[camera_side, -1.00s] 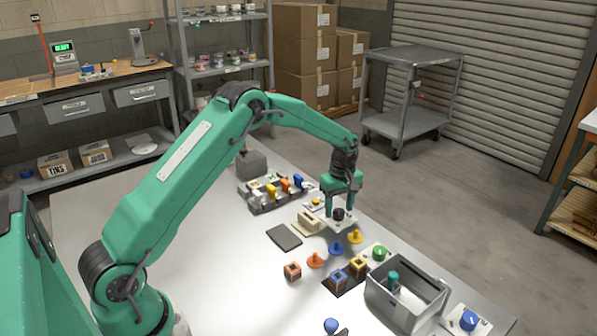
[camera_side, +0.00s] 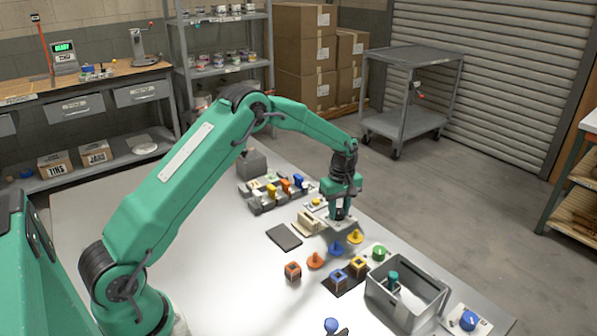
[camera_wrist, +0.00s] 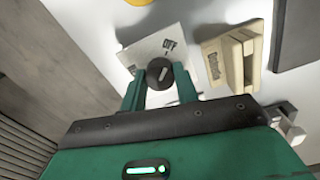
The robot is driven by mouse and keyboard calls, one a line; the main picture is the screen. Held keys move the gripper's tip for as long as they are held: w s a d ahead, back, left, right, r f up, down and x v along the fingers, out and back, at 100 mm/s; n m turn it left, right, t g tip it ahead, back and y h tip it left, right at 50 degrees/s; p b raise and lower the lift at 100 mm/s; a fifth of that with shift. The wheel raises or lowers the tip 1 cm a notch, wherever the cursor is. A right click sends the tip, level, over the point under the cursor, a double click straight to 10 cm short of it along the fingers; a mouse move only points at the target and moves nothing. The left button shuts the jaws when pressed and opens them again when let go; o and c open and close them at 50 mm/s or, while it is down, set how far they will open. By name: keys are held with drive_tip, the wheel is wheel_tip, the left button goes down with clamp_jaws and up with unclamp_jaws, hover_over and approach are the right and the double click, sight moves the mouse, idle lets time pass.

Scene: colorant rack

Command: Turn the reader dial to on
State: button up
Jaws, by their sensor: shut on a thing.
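The reader dial is a round black knob (camera_wrist: 160,72) with a pale pointer mark. It sits on a white plate (camera_wrist: 146,47) lettered OFF at the upper right; a second dark label at the left edge is too small to read. The pointer mark leans up and right, toward OFF. My gripper (camera_wrist: 159,82) is shut on the knob, one finger on each side. In the side view my gripper (camera_side: 340,211) points straight down over the plate (camera_side: 346,224), and its fingers partly hide the knob.
A cream slotted block (camera_wrist: 232,58) stands close beside the plate. A rack of colored items (camera_side: 266,194) lies behind. The left tabletop is clear.

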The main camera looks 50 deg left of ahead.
drive_tip(key=shift+m, duration=0.3)
drive_tip(key=m, duration=0.8)
drive_tip(key=shift+m, duration=0.4)
drive_tip(key=m, duration=0.4)
drive_tip(key=shift+m, duration=0.3)
drive_tip(key=shift+r+m, duration=0.1)
drive_tip(key=shift+m, duration=1.8)
drive_tip(key=o, duration=1)
